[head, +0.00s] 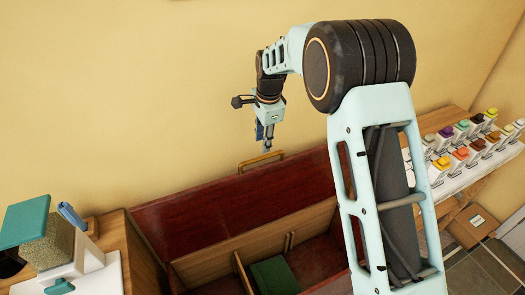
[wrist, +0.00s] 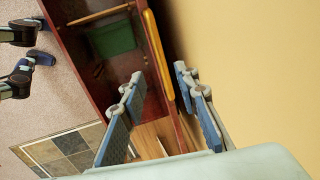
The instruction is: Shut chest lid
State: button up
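The chest stands open against the yellow wall. Its dark red lid (head: 190,217) is raised, with a brass handle (head: 262,160) on its top edge. Wooden dividers and a green object (head: 274,276) show inside the chest (head: 225,283). My gripper (head: 268,146) points down just above the handle in the head view. In the wrist view my gripper (wrist: 157,82) has its two fingers apart and empty, and the handle (wrist: 158,62) appears between and beyond their tips. I cannot tell any contact. My arm hides the right part of the chest.
A wooden cabinet (head: 140,265) at left bears a device with a green top (head: 24,222). A wooden table (head: 450,118) at right holds several coloured blocks on white stands. A tiled patch (wrist: 62,150) and dark shapes with blue ends lie on the floor in the wrist view.

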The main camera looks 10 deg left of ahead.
aim_at(262, 158)
jog(key=f, duration=0.5)
jog(key=w+f+p, duration=0.1)
jog(key=f, duration=0.1)
jog(key=shift+w+a+f, duration=0.1)
jog(key=shift+a+f, duration=0.15)
jog(key=shift+a, duration=0.1)
jog(key=shift+c, duration=0.3)
grip_shut()
